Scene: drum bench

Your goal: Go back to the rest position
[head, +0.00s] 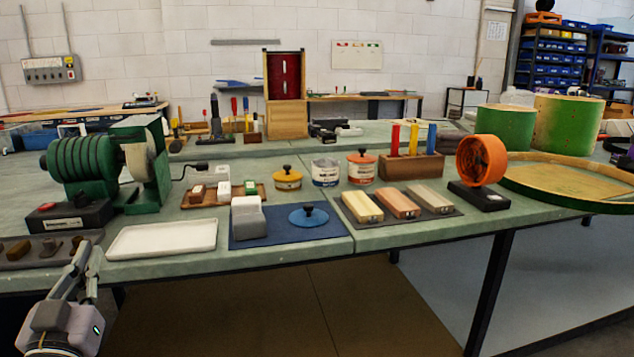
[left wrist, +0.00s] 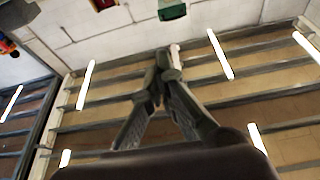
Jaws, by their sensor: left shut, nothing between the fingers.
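My left gripper (head: 84,258) is at the lower left of the head view, at the front edge of the bench near the white tray. In the left wrist view its fingers (left wrist: 162,58) meet at the tips, shut and empty, pointing toward the ceiling and upper wall. My right gripper is in neither view.
The green bench (head: 310,246) stands ahead with a white tray (head: 162,238), a blue mat (head: 262,237), a green grinder-like machine (head: 110,165) and a dark tray (head: 20,258) near its front left. Sanding blocks (head: 397,204) lie further right. The floor before the bench is clear.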

